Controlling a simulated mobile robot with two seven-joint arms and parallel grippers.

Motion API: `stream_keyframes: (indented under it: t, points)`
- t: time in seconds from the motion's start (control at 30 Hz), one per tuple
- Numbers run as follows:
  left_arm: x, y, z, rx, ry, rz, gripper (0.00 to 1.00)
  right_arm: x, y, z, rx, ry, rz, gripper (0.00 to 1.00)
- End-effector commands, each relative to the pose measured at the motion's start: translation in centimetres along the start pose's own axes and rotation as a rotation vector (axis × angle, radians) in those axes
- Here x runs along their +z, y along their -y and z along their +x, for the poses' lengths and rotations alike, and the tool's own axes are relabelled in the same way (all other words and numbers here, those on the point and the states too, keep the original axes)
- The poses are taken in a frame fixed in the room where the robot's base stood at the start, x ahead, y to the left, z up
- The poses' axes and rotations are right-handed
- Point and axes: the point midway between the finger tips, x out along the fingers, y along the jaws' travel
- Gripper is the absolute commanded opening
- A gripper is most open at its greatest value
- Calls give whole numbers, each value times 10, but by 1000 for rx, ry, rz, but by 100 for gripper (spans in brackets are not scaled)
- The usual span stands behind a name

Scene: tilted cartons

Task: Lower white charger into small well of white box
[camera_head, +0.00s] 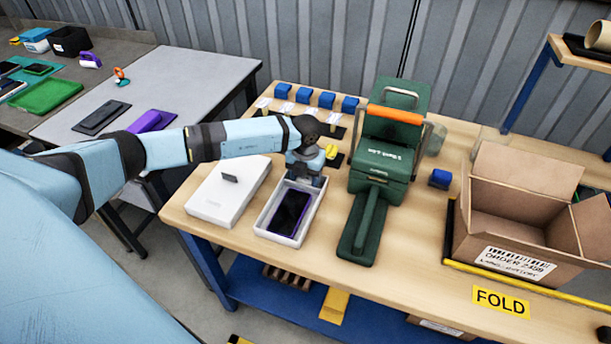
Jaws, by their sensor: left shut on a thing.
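The open white box (262,219) stands on the wooden bench, with a dark phone (289,213) lying in its near, larger part. My left gripper (304,180) points down over the far end of the box, where the small well would be. It is shut on the white charger, which is mostly hidden by the fingers; I cannot tell how deep it sits. The small well is also hidden by the gripper. My right gripper is not in view.
The white lid (215,205) lies left of the box with a small dark piece on it. A green press (385,150) with an orange handle stands close on the right. An open carton (520,210) is farther right. Several blue blocks (326,100) line the back.

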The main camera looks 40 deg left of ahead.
Motion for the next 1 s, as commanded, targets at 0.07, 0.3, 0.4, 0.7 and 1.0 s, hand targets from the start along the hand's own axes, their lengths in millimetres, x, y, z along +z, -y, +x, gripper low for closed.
stream_keyframes:
  t: [0.07, 0.3, 0.4, 0.7, 1.0]
  points:
    - [0, 0, 0, 0, 0, 0, 31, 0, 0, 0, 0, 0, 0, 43]
    - [0, 0, 0, 0, 0, 0, 84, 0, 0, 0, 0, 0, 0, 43]
    - [0, 0, 0, 0, 0, 0, 84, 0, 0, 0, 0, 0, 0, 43]
    - [0, 0, 0, 0, 0, 0, 69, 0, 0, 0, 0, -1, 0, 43]
    - [0, 0, 0, 0, 0, 0, 69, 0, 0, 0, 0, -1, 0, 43]
